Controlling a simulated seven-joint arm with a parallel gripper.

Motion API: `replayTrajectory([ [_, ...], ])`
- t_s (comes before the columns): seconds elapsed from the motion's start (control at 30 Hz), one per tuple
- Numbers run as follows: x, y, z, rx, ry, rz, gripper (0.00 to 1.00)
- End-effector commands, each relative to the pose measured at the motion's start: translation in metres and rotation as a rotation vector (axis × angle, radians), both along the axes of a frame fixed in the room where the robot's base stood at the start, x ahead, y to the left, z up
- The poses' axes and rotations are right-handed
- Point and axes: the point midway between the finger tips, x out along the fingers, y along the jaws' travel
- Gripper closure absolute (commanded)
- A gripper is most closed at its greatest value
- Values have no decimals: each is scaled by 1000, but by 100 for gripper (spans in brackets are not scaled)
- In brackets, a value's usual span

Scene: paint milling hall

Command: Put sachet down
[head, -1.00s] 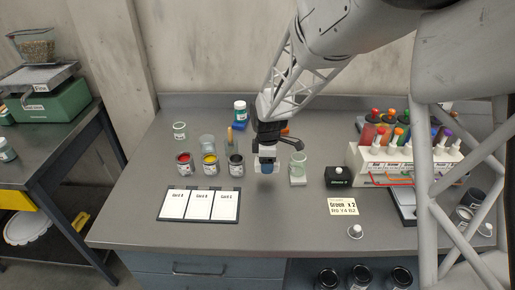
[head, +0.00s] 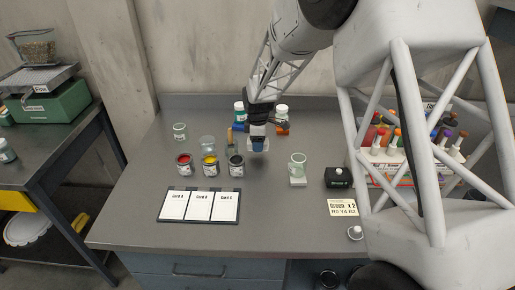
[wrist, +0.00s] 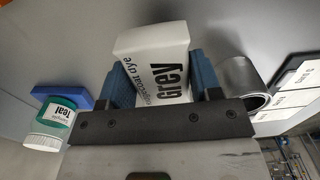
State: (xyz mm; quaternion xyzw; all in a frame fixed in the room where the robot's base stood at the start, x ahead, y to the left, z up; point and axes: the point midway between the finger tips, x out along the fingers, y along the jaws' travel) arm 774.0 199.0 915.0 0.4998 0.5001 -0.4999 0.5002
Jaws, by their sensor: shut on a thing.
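My gripper (head: 258,143) is shut on a white sachet (wrist: 155,55), held between its blue finger pads in the wrist view. The sachet's printed label reads "Grey" and "dye". In the head view my gripper is over the back middle of the bench (head: 140,220), behind the tins. There the fingers hide most of the sachet. I cannot tell whether the sachet touches the bench top.
A teal-labelled jar (wrist: 57,115) is by a blue block (wrist: 65,97). Open red (head: 184,160), yellow (head: 210,160) and dark (head: 236,161) tins stand near a card board (head: 199,220). A beaker (head: 298,163) and black box (head: 338,178) stand right.

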Motion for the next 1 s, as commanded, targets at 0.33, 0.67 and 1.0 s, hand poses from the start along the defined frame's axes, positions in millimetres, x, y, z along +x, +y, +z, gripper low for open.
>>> replayTrajectory([
  [0.33, 6, 2, 0, 0, 0, 0, 68],
  [0.67, 6, 2, -14, 0, 2, 0, 68],
  [1.0, 6, 2, -35, 0, -1, 0, 68],
])
